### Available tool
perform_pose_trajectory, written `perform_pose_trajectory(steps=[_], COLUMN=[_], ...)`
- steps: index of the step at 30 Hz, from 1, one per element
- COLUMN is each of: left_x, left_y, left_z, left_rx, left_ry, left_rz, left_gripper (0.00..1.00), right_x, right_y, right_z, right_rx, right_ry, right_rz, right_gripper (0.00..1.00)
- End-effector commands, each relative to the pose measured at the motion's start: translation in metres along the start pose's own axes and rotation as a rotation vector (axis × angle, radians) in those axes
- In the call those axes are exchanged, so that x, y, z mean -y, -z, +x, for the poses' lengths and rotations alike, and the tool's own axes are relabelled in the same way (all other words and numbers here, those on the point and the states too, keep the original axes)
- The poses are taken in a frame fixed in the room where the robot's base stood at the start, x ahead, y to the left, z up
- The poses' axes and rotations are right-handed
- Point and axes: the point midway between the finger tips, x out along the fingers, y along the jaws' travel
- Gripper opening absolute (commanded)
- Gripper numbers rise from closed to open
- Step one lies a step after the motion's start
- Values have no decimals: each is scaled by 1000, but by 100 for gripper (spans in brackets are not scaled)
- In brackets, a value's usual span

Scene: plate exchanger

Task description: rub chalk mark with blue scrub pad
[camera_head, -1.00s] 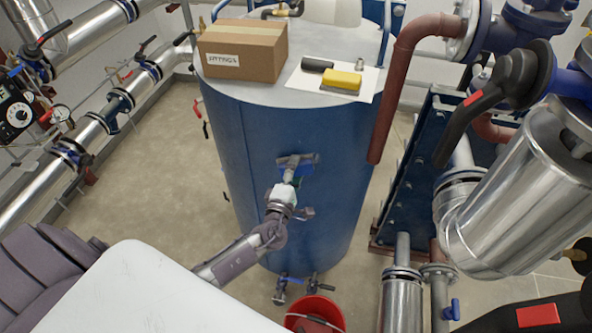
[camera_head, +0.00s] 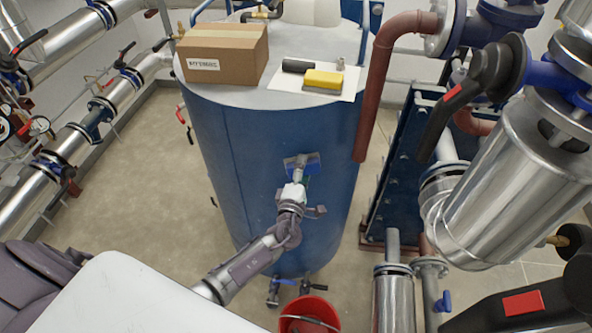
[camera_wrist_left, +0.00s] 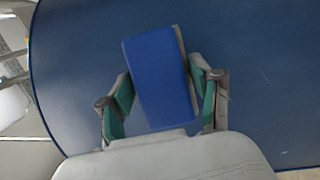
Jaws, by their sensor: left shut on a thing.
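The blue scrub pad (camera_wrist_left: 160,80) is a flat rectangular block between the green-lined fingers of my left gripper (camera_wrist_left: 163,88) in the left wrist view. In the head view my left gripper (camera_head: 301,170) is shut on the pad (camera_head: 311,160), in front of the curved blue tank (camera_head: 235,170). The pad is at or close to the tank wall; contact cannot be told. No clear chalk mark shows in the head view. A faint pale streak (camera_wrist_left: 265,75) is on the tank wall right of the gripper in the wrist view; I cannot tell if it is chalk. My right gripper is not seen.
On the tank top are a cardboard box (camera_head: 222,55) and a yellow-topped sponge (camera_head: 323,80) beside a dark cylinder (camera_head: 298,65). A brown pipe (camera_head: 375,90) and a steel vessel (camera_head: 520,180) stand right. A red bucket (camera_head: 310,315) is below.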

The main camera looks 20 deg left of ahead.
Motion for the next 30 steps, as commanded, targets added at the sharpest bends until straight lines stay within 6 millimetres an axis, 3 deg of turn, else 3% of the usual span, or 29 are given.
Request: perform_pose_trajectory(steps=[5, 11, 30], left_x=[1, 1, -4], left_y=[-13, -12, 23], left_z=[6, 8, -9], left_rx=[1, -1, -2], left_ry=[-1, -2, -2], left_rz=[0, 1, 2], left_gripper=[36, 36, 36], right_x=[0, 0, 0], right_y=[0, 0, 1], right_z=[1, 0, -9], right_rx=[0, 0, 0], right_ry=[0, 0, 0], right_rz=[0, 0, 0], right_gripper=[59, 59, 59])
